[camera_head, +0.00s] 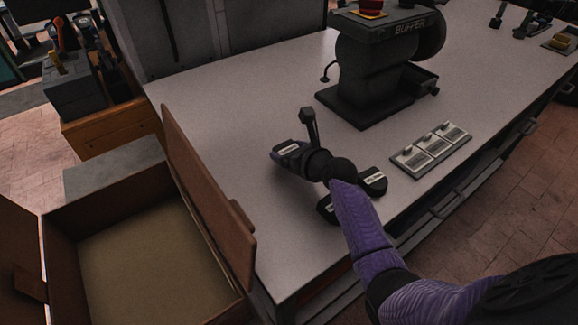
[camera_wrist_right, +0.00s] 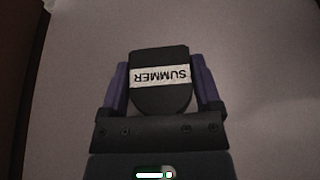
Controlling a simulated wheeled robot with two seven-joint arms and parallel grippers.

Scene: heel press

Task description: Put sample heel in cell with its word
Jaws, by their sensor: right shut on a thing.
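My right gripper (camera_head: 283,152) is shut on a dark sample heel (camera_head: 290,147) over the left part of the bench. In the right wrist view the heel (camera_wrist_right: 160,95) sits between the two purple fingers, and its white label reads SUMMER, upside down. Two other dark labelled heels lie on the bench near my right forearm: one to its right (camera_head: 374,181) and one to its left (camera_head: 325,209), partly hidden by the arm. A pale tray (camera_head: 413,169) with three cells lies farther right; the words on its cells are too small to read. My left gripper is out of view.
A dark buffer machine (camera_head: 372,70) marked BUFFER stands behind the tray. An open brown box (camera_head: 210,195) stands off the bench's left end. The light bench top (camera_head: 230,110) is clear at the back left. The front edge runs beside the tray.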

